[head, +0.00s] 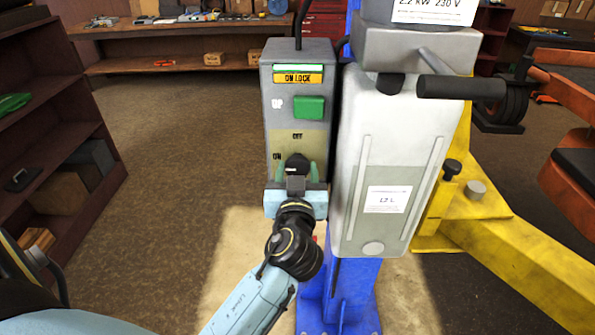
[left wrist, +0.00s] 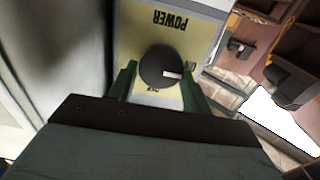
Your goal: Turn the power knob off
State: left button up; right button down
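The power knob (head: 297,163) is a round black knob low on the front of a grey control box (head: 298,60). Its white mark points left, towards the ON label, in the head view; OFF is printed above it. In the left wrist view the knob (left wrist: 162,67) shows upside down, with its mark towards ON at the right. My left gripper (head: 297,172) is at the knob, its green fingers open on either side of it. I cannot tell whether the fingertips touch it. My right gripper is not in view.
A green UP button (head: 309,107) and an ON LOCK label (head: 298,78) sit above the knob. A pale motor housing (head: 390,150) with a black handle stands close to the right. A yellow lift arm (head: 510,260) lies beyond. The floor left of the box is clear.

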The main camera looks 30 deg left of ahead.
pick_arm(q)
jog(key=c, duration=0.4)
jog(key=shift+m, duration=0.3)
jog(key=m, duration=0.3)
jog(key=shift+m+p, duration=0.3)
jog(key=m+p, duration=0.1)
jog(key=m, duration=0.3)
jog(key=shift+w+d+m, duration=0.1)
jog(key=shift+d+m, duration=0.05)
jog(key=shift+m, duration=0.15)
jog(key=m+p, duration=0.2)
jog(key=m, duration=0.3)
jog(key=shift+d+f+m+p, duration=0.15)
jog(key=shift+m+p, duration=0.65)
jog(key=shift+m, duration=1.2)
